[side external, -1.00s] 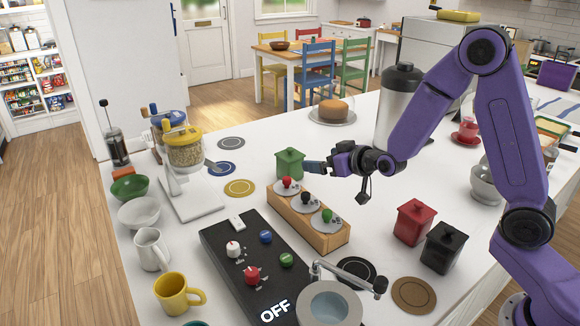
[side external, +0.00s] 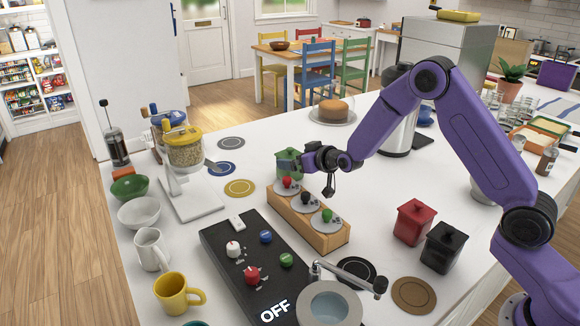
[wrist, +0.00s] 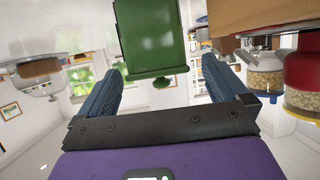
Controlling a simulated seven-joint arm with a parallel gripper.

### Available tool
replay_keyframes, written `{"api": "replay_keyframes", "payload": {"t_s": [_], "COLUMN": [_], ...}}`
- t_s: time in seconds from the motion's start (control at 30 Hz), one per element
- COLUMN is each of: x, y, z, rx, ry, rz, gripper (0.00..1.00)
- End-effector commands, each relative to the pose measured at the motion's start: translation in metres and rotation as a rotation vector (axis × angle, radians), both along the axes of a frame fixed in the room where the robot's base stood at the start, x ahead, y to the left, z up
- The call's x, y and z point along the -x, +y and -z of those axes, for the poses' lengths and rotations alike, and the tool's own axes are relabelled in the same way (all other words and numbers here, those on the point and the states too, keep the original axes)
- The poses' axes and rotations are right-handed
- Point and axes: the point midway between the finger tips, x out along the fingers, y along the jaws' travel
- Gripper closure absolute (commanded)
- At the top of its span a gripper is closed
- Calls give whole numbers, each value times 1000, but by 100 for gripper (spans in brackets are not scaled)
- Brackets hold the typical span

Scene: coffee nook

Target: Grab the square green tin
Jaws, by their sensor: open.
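The square green tin (side external: 289,168) with a knobbed lid stands upright on the white counter, behind the wooden stand. My gripper (side external: 300,160) is at its right side, with a finger overlapping the tin in the side view. In the wrist view, which is upside down, the tin (wrist: 146,38) shows lid-down ahead, in the gap between the two spread blue fingers of my gripper (wrist: 163,72). My gripper is open and holds nothing. I cannot tell how far the fingers reach along the tin's sides or whether they touch it.
The wooden stand (side external: 318,237) with red, black and green knobs is just in front of the tin. A grinder (side external: 186,165) stands to the left. Red (side external: 414,222) and black (side external: 442,247) tins are at right. Flat coasters (side external: 239,188) lie left of the tin.

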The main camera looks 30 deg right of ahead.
Motion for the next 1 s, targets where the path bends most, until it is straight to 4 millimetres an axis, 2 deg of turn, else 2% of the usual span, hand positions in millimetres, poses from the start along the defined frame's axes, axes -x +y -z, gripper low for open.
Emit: {"api": "replay_keyframes", "payload": {"t_s": [0.3,0.67,0.7,0.87,0.9,1.0], "x": [-33,-40,-40,-40,-40,-40], "y": [1,1,1,1,1,1], "z": [15,17,17,17,17,16], "rx": [0,1,1,0,0,0], "ry": [0,0,0,0,0,-3], "rz": [0,0,0,0,0,0], "gripper": [0,0,3,55,61,61]}}
